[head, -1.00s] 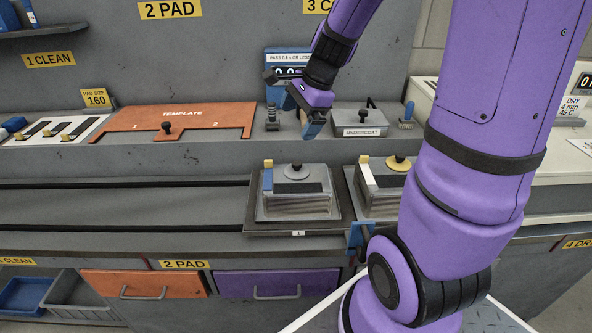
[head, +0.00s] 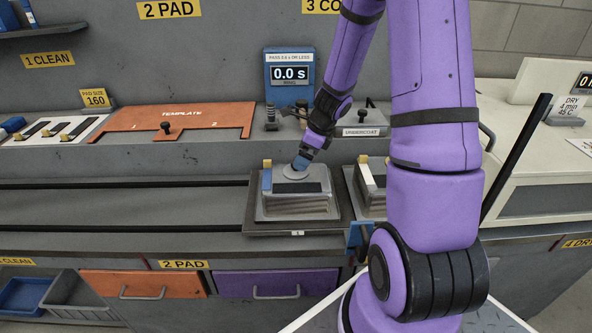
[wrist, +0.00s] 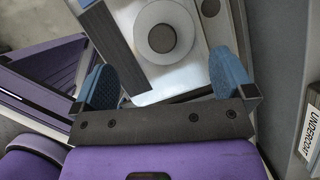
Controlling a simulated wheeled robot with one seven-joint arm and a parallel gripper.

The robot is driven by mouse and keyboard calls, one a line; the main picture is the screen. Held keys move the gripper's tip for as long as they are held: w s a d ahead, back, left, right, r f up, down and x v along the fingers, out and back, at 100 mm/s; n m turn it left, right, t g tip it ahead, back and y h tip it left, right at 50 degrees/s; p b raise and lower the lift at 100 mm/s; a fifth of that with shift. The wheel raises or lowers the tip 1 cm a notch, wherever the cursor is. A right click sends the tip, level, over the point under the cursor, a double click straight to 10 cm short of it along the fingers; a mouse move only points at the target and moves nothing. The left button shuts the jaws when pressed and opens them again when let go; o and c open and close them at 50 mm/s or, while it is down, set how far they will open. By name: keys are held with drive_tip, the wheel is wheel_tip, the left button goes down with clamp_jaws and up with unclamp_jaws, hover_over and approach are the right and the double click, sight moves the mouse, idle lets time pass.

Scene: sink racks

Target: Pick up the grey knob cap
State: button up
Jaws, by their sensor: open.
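The grey knob cap (head: 293,172) is a round grey disc on top of the left metal block (head: 318,207). In the wrist view the cap (wrist: 166,13) is a pale grey ring around a dark round centre, ahead of my fingertips. My gripper (head: 299,164) is just above the cap in the head view and partly hides it. In the wrist view my gripper (wrist: 163,72) has its two blue fingers wide apart, with nothing held between them. I cannot tell whether a fingertip touches the cap.
A second block (head: 372,190) stands close to the right, partly hidden by my arm. The undercoat box (head: 362,132) and blue timer (head: 291,82) stand behind. An orange template (head: 185,118) lies back left. The rails at left are clear.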

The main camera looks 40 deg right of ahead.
drive_tip(key=shift+w+x, duration=0.15)
drive_tip(key=shift+x, duration=1.2)
drive_tip(key=shift+w+x, duration=0.15)
drive_tip(key=shift+x, duration=1.15)
drive_tip(key=c, duration=0.8)
drive_tip(key=shift+r, duration=0.15)
